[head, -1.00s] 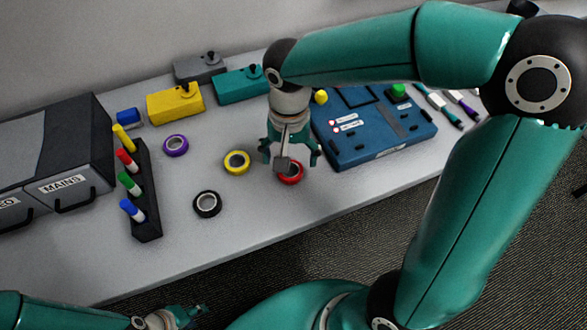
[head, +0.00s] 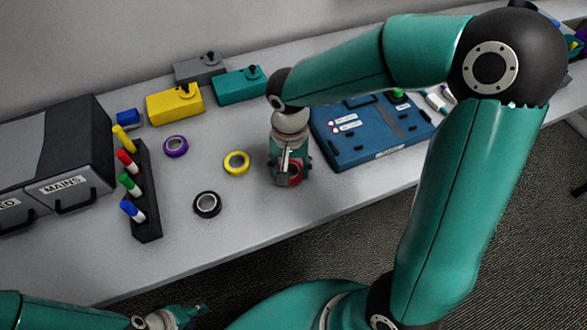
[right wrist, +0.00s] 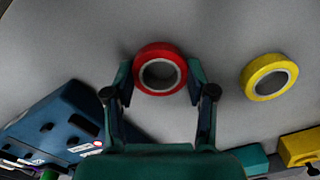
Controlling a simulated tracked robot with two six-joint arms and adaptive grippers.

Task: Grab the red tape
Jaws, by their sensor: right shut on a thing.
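The red tape (head: 296,172) is a small roll on the grey table, partly hidden behind my right gripper (head: 289,180) in the head view. In the right wrist view the red tape (right wrist: 160,50) lies between the two fingertips of my right gripper (right wrist: 159,80), which are shut on its sides. I cannot see any gap between the roll and the table. My left gripper (head: 190,314) is low at the left of the head view, off the table's front edge and far from the tape. Its finger opening is too small to tell.
A yellow tape (head: 236,163) lies just left of the red one, with a black tape (head: 207,204) and a purple tape (head: 176,146) farther left. A blue case (head: 370,150) stands close on the right. A dark marker rack (head: 147,200) stands at left.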

